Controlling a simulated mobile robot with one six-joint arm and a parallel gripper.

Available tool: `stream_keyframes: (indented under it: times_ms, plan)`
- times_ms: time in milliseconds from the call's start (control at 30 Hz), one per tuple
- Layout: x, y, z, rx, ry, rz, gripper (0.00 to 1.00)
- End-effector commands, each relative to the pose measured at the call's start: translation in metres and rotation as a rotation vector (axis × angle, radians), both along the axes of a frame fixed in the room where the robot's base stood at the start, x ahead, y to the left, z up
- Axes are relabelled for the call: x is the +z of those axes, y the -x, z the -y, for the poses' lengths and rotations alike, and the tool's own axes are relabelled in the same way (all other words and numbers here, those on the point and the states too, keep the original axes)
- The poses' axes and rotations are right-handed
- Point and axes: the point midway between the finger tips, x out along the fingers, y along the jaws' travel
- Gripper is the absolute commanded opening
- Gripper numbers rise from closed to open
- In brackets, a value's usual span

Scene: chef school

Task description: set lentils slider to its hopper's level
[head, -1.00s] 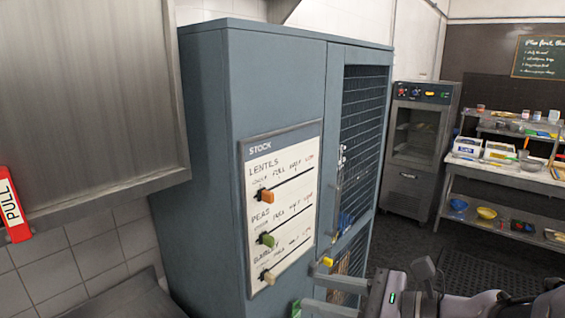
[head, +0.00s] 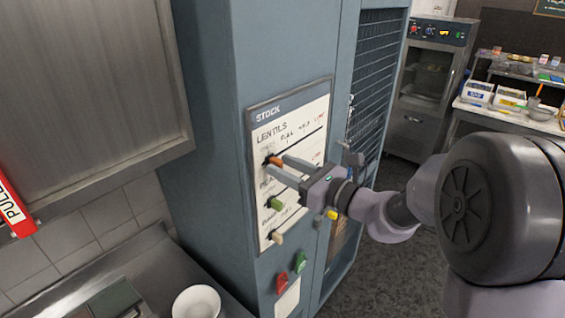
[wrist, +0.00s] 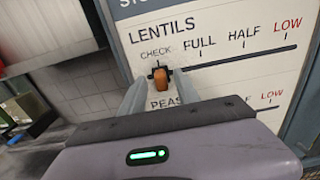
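The stock board (head: 296,180) is a white panel on the blue-grey cabinet, with horizontal slots marked CHECK, FULL, HALF and LOW. The orange lentils slider (head: 276,160) is at the left end of the top slot, below CHECK; it also shows in the wrist view (wrist: 161,79). My gripper (head: 275,164) is open at the board. In the wrist view, its fingers (wrist: 160,92) lie either side of the orange knob, with visible gaps. I cannot tell whether the tips reach past the knob. No lentils level can be made out in these frames.
The green slider (head: 276,204) and the beige slider (head: 277,237) sit lower on the board. A yellow knob (head: 332,214) and red (head: 282,282) and green (head: 300,262) handles stick out nearby. A mesh door (head: 375,80) is to the right. A white bowl (head: 197,303) stands below left.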

Motion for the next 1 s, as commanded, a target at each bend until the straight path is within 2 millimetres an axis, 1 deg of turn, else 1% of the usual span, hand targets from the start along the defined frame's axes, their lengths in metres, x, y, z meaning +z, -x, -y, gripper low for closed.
stream_keyframes:
  times_ms: [100, 333, 367, 400, 533, 1000]
  plan:
    - [0.0002, -0.0036, -0.0059, 0.002, -0.001, -0.001, 0.38]
    - [-0.0001, -0.0043, -0.0064, 0.001, 0.0, 0.0, 0.38]
    - [-0.0001, -0.0043, -0.0063, 0.001, 0.0, 0.0, 0.34]
    - [-0.0001, -0.0043, -0.0063, 0.001, 0.0, 0.0, 0.26]
    - [0.0, -0.0042, -0.0061, 0.001, 0.0, 0.0, 0.01]
    - [-0.0002, -0.0041, -0.0061, 0.001, 0.0, 0.0, 0.0]
